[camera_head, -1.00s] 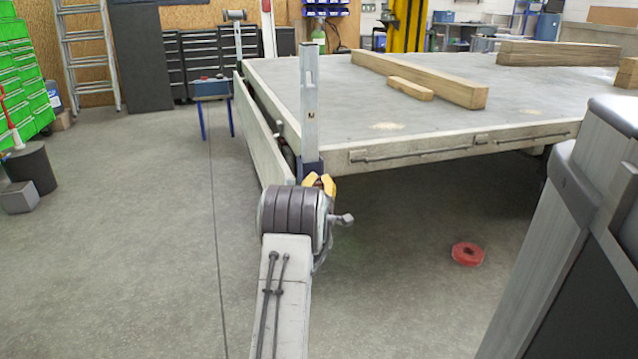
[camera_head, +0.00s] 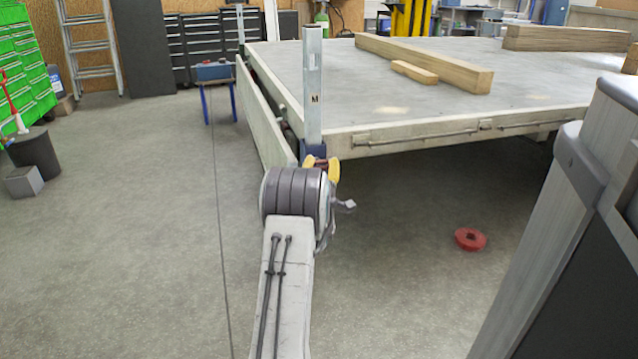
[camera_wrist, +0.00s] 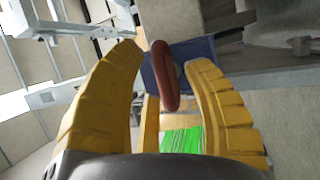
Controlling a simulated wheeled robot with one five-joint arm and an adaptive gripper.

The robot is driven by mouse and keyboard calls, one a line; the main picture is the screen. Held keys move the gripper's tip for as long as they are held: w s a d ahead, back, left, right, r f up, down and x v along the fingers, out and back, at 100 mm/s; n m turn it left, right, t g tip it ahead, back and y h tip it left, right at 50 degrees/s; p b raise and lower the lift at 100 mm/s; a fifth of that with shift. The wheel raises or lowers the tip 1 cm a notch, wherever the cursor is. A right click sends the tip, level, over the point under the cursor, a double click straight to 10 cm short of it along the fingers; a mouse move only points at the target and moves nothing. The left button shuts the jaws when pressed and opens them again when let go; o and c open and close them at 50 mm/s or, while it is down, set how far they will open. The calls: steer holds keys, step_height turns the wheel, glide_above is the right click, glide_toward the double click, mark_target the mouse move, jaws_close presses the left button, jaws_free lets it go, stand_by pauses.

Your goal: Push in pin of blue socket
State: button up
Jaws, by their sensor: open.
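The blue socket (camera_head: 313,149) sits at the trailer's near corner, at the foot of an upright grey metal post (camera_head: 313,85). In the wrist view, the blue socket (camera_wrist: 199,50) lies just beyond my fingers. The socket's pin shows as a reddish-brown ring or loop (camera_wrist: 166,76) in front of the blue face. My gripper (camera_wrist: 166,58) is open, with one yellow finger on each side of the pin. In the head view, my gripper (camera_head: 321,165) is at the socket, partly hidden by my wrist. Whether a finger touches the pin, I cannot tell.
The trailer bed (camera_head: 450,75) extends back and right, with wooden beams (camera_head: 425,62) on it. A side board (camera_head: 262,115) runs back from the corner. A red round object (camera_head: 470,239) lies on the floor at right.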

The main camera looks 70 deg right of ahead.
steer(key=v, duration=1.1)
steer(key=shift+a, duration=0.25)
stand_by(0.5)
